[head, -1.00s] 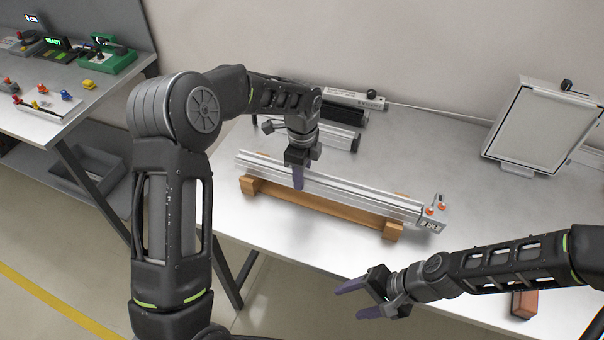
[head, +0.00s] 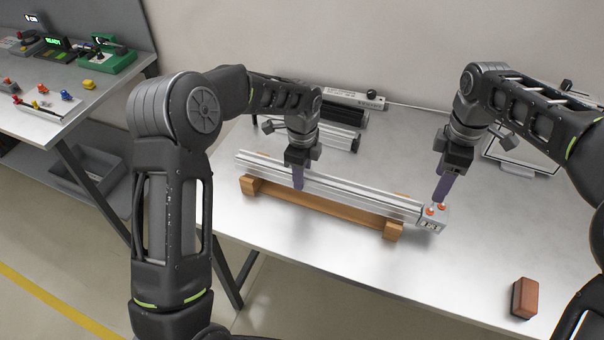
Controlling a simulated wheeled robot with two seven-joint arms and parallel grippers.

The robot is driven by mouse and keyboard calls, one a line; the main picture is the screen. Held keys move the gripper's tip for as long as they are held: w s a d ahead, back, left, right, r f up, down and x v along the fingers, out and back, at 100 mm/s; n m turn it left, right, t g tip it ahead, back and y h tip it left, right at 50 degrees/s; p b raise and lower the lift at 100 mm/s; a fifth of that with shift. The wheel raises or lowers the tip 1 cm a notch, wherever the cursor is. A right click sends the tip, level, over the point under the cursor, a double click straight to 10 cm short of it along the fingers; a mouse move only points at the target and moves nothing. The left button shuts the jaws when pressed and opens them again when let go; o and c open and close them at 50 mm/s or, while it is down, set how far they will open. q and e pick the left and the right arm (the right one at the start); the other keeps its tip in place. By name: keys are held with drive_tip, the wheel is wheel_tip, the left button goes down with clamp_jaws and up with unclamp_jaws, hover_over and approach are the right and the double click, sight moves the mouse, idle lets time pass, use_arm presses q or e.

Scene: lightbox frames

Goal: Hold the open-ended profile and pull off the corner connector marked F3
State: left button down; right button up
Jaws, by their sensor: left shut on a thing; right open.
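A long silver aluminium profile (head: 350,193) lies across wooden supports (head: 252,184) on the table. Its left end is open. At its right end sits a grey corner connector (head: 440,217) with orange-red parts on top and a small label (head: 431,226) on its front, too small to read surely. My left gripper (head: 298,184) is shut on the profile left of its middle, fingers pointing down. My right gripper (head: 440,192) is open, fingers pointing down, just above or at the connector. I cannot tell whether it touches; one finger mostly hides the other.
A reddish-brown block (head: 525,298) lies at the table's front right. Behind the profile lie more profile pieces (head: 340,138) and a long silver device (head: 355,98). A framed panel (head: 520,150) stands behind my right arm. The front middle of the table (head: 400,270) is clear.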

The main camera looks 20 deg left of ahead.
sight(427, 211)
drive_tip(key=shift+f, duration=0.25)
drive_tip(key=shift+f, duration=5.8)
drive_tip(key=shift+c, duration=0.2)
clamp_jaws()
drive_tip(key=shift+d, duration=0.1)
drive_tip(key=shift+d, duration=3.6)
